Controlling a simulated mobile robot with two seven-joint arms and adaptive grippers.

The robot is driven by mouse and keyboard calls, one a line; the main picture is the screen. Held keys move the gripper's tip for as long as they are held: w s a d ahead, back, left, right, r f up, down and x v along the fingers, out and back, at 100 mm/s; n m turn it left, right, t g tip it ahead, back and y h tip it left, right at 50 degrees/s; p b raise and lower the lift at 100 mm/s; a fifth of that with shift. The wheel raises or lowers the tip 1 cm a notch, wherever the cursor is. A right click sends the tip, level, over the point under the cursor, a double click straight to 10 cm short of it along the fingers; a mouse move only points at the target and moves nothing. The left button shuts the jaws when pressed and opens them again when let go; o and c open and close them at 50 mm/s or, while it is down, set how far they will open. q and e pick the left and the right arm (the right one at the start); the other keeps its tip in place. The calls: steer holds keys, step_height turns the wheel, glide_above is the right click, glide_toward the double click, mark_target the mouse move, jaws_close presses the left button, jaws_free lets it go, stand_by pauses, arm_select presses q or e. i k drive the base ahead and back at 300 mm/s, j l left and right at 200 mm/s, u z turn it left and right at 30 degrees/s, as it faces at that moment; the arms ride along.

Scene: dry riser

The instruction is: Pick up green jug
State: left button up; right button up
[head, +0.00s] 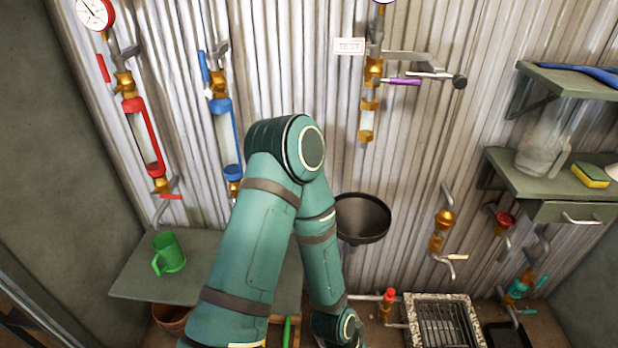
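The green jug (173,254) stands upright on a grey-green shelf (135,281) at the lower left. Its handle is on its left side. One of my teal arms crosses the middle of the head view, bends at the top and comes down again to the lower edge. It is right of the jug and apart from it in the picture. Neither of my grippers shows in the head view. The arm hides part of the shelf's right side.
A black funnel (362,218) is right of the arm. Pipes with red (143,138) and blue (226,135) sight tubes run down the corrugated wall above the jug. A terracotta pot (170,319) is below the shelf. A floor grate (443,322) is at the lower right.

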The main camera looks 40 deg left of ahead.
mark_target(166, 257)
steer(key=k+j, duration=0.1)
steer(key=j, duration=0.45)
steer(key=k+j, duration=0.15)
steer(key=j, duration=0.35)
steer(key=k+j, duration=0.1)
steer(key=j, duration=0.45)
steer(key=k+j, duration=0.1)
steer(key=j, duration=0.45)
